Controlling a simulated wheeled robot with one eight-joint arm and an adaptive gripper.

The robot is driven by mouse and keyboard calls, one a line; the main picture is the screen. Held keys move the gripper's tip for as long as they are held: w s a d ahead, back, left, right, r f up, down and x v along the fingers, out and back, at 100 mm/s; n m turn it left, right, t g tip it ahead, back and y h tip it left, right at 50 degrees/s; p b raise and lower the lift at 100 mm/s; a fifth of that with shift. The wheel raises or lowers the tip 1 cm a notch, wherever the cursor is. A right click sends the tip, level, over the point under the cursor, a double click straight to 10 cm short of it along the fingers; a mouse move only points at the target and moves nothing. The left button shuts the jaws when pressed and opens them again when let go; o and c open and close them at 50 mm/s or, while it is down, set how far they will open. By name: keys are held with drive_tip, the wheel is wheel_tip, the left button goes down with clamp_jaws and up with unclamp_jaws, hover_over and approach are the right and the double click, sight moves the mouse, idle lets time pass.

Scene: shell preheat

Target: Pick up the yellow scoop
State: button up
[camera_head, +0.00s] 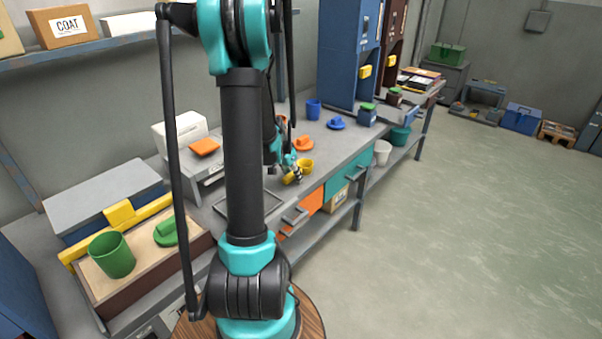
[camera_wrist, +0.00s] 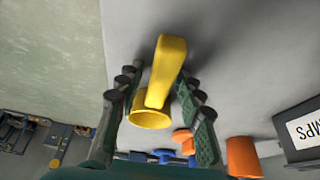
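The yellow scoop (camera_head: 306,167) lies on the grey workbench near its front edge, beside my gripper (camera_head: 290,168). In the wrist view, the yellow scoop (camera_wrist: 150,113) shows its round cup and a thick handle pointing up in the picture. The two fingers of my gripper (camera_wrist: 160,95) stand apart on either side of it, with visible gaps. My gripper is open, and nothing is clamped in it. My arm covers part of the bench in the head view.
An orange lid-like piece (camera_head: 303,144), a blue cup (camera_head: 313,109) and a blue piece (camera_head: 336,123) stand farther back. An orange cup (camera_wrist: 243,157) and a dark labelled box (camera_wrist: 300,130) are at right in the wrist view. Open floor (camera_head: 450,210) lies right of the bench.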

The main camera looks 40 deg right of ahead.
clamp_jaws()
drive_tip(key=shift+r, duration=0.1)
wheel_tip(320, 180, up, 20)
idle(0.9)
